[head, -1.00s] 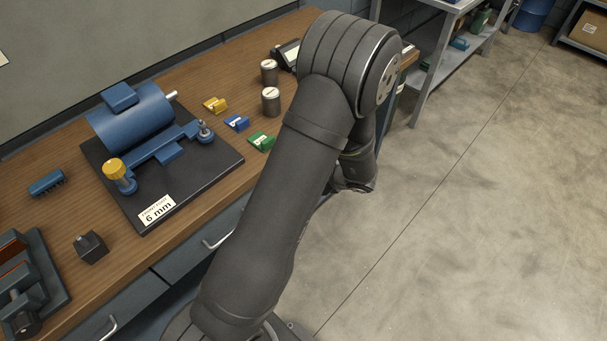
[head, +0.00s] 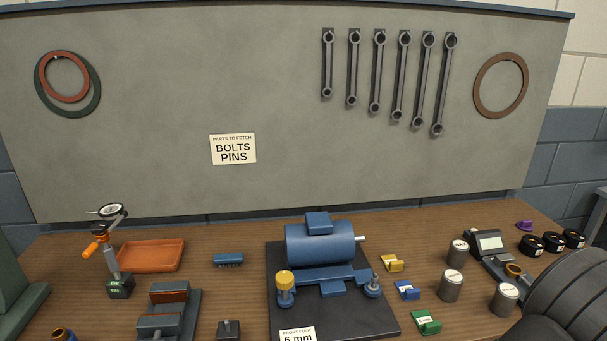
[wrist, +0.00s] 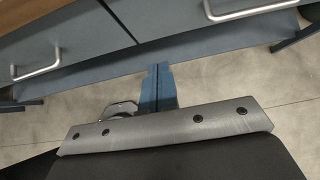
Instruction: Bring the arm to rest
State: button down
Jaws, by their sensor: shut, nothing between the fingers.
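My gripper (wrist: 159,88) shows in the wrist view as two narrow bluish fingers, pressed together with nothing between them. They stand beyond a grey plate with dark screws, with the bench front and the concrete floor behind them. The gripper touches nothing that I can make out. In the head view only a dark rounded part of my arm (head: 575,305) shows, at the lower right corner; the gripper is outside that view.
A wooden bench (head: 230,295) holds a blue motor (head: 320,243) on a dark plate, coloured blocks, grey canisters and an orange tray (head: 150,256). Wrenches hang on the board (head: 280,80) behind. Drawer handles (wrist: 36,61) stick out from the bench front in the wrist view.

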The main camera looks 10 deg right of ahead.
jog(key=w+f, duration=0.5)
jog(key=w, duration=0.4)
jog(key=shift+w+f, duration=0.35)
jog(key=shift+f, duration=0.05)
jog(key=c, duration=2.1)
grip_release()
